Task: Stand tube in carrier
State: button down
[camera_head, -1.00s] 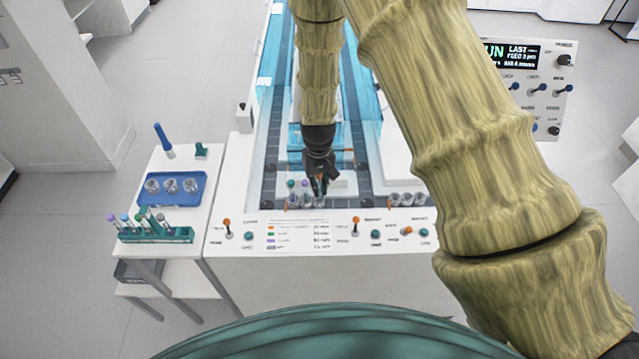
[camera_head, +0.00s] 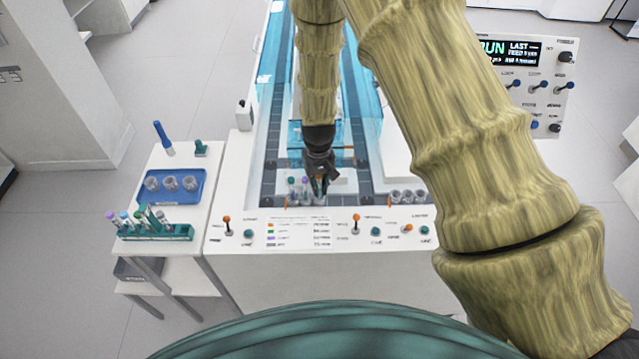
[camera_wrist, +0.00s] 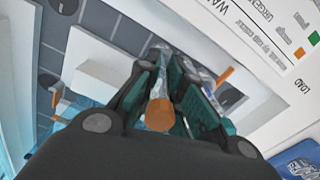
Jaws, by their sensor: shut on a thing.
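My gripper (camera_head: 318,182) is low over the near end of the track, its fingers pointing down. It is shut on a tube with an orange cap (camera_wrist: 159,115), which shows between the fingers in the wrist view. A row of clear carriers (camera_head: 306,200) stands under and beside the gripper.
Several empty carriers (camera_head: 406,197) stand right on the track. The side table at left bears a green rack (camera_head: 175,233) of tubes and a blue tray (camera_head: 190,197) with three carriers. A panel with levers (camera_head: 290,231) lies in front; a display box (camera_head: 520,85) stands right.

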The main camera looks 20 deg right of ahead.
jog(key=shift+f, duration=0.45)
dwell(0.4)
jog(key=c, duration=1.5)
grip_release()
jog(key=shift+o, duration=0.2)
jog(key=shift+r, duration=0.15)
jog(key=shift+r, duration=3.9)
